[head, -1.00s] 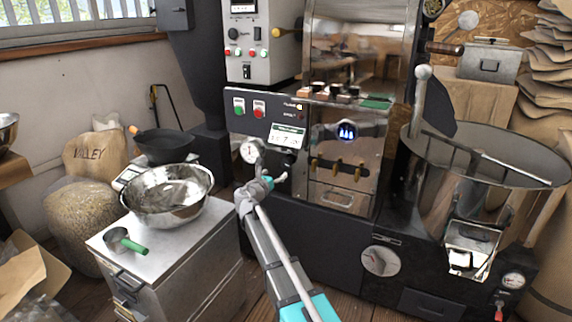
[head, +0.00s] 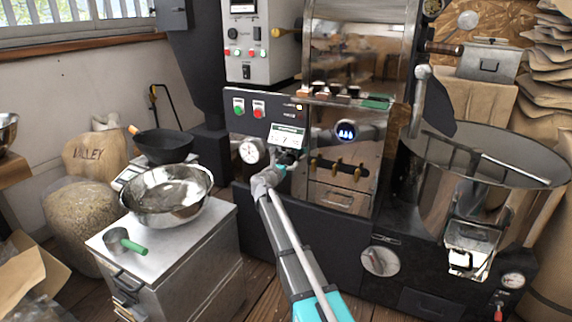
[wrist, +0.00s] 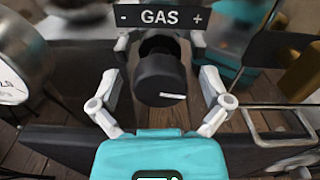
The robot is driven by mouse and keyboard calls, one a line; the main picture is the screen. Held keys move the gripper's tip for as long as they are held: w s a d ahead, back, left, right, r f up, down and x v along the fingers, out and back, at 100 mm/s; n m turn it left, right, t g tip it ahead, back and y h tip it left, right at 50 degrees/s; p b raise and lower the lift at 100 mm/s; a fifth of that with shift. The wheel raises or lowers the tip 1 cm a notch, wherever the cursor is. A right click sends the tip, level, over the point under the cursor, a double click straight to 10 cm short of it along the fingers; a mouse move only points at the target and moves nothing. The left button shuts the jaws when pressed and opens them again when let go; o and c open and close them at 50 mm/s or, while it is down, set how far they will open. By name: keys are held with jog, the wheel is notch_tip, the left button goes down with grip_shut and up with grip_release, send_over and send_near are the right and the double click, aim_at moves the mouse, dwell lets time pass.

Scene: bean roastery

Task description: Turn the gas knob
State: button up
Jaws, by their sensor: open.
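The gas knob (wrist: 160,78) is black with a white pointer mark and sits under a "- GAS +" label (wrist: 160,17) in the wrist view. The mark points to the lower right. My gripper (wrist: 160,45) is open, with one finger on each side of the knob. Gaps show between the fingers and the knob's sides. In the head view my gripper (head: 287,158) is at the roaster's front panel, below the small display (head: 289,136), and mostly covers the knob.
A round white gauge (head: 250,151) is just left of my gripper. Green (head: 238,107) and red (head: 258,109) buttons are above it. A row of handles (head: 338,165) is to the right. A steel bowl (head: 166,194) stands on a cabinet at left.

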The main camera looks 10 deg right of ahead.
jog(key=c, duration=1.2)
jog(key=shift+o, duration=0.2)
jog(key=shift+m, duration=0.4)
jog(key=m, duration=0.8)
jog(key=shift+m, duration=0.4)
jog(key=m, duration=1)
jog(key=shift+m, duration=0.3)
